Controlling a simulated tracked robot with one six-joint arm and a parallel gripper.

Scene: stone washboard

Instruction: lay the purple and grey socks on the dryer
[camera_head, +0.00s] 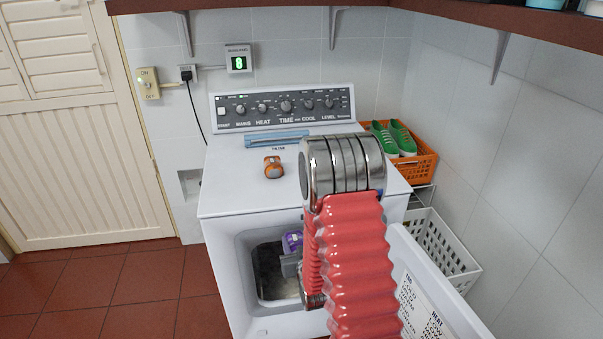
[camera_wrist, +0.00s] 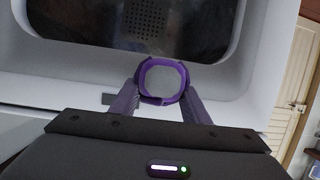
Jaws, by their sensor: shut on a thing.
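The purple and grey socks, a rolled bundle with a purple rim and grey middle, show in the wrist view (camera_wrist: 162,76) between my fingers. In the head view a purple part of the bundle (camera_head: 292,242) shows at the dryer's opening. My gripper (camera_wrist: 160,88) is shut on the bundle, in front of the dark drum; in the head view it is partly hidden by my red arm. The white dryer (camera_head: 235,190) stands with its front door (camera_head: 425,285) open to the right. Its flat top is above the bundle.
An orange and grey rolled bundle (camera_head: 273,167) lies on the dryer top, left of my arm. A blue strip (camera_head: 277,140) lies behind it. An orange crate (camera_head: 425,165) with green shoes and a white basket (camera_head: 440,245) stand at the right. The top's left part is clear.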

